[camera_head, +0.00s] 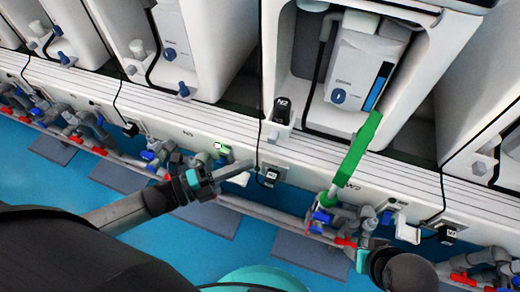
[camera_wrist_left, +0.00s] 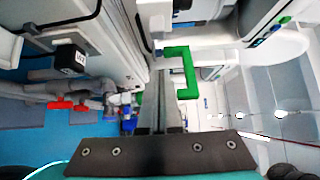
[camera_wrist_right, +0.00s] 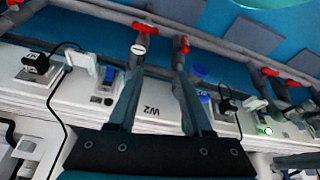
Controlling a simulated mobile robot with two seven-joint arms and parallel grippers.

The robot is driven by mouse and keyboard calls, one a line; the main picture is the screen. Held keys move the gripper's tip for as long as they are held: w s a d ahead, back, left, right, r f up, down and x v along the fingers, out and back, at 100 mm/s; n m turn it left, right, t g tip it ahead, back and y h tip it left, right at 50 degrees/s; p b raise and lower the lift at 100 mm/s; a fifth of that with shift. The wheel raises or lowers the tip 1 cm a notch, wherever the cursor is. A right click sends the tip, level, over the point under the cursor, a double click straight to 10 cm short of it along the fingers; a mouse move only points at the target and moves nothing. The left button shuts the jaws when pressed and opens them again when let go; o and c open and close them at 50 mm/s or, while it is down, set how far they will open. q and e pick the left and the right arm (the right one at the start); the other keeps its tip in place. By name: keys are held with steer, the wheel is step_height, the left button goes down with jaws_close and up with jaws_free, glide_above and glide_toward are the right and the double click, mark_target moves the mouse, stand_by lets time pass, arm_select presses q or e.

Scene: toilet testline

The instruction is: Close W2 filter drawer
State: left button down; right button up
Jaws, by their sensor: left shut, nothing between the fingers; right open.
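The W2 label (camera_wrist_right: 152,110) is on a white lower front panel (camera_wrist_right: 105,108) in the right wrist view. A long green bar (camera_head: 358,152) slants across the front of the middle unit in the head view. A bent green piece (camera_wrist_left: 182,68) shows beyond the fingers in the left wrist view. I cannot tell how far the filter drawer stands open. My left gripper (camera_head: 234,171) is shut and empty, left of the green bar and apart from it. My right gripper (camera_wrist_right: 160,42) is open below the W2 panel, nothing seen held; its fingers are hard to make out in the head view.
Grey pipes with red and blue valves (camera_head: 345,240) run along the low front. A black N2-marked part (camera_head: 282,108) and a black plug (camera_head: 271,177) stand near my left gripper. White toilet units (camera_head: 345,70) line the back. Blue floor (camera_head: 185,245) is open in front.

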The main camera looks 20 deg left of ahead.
mark_target(275, 143)
arm_select(q)
steer(key=w+d+b, duration=0.2)
steer(key=w, duration=0.4)
steer(key=shift+d, duration=0.15)
arm_select(e)
steer(key=shift+t+y, duration=0.3)
steer(key=shift+t, duration=0.5)
steer(key=shift+w+a+r, duration=0.15)
steer(key=shift+r, duration=0.55)
steer(key=shift+w+a+r, duration=0.15)
steer(key=shift+a+r, duration=0.05)
steer(key=shift+r, duration=0.45)
steer(key=shift+w+a+r, duration=0.15)
steer(key=shift+r, duration=0.55)
arm_select(q)
steer(key=shift+w, duration=0.1)
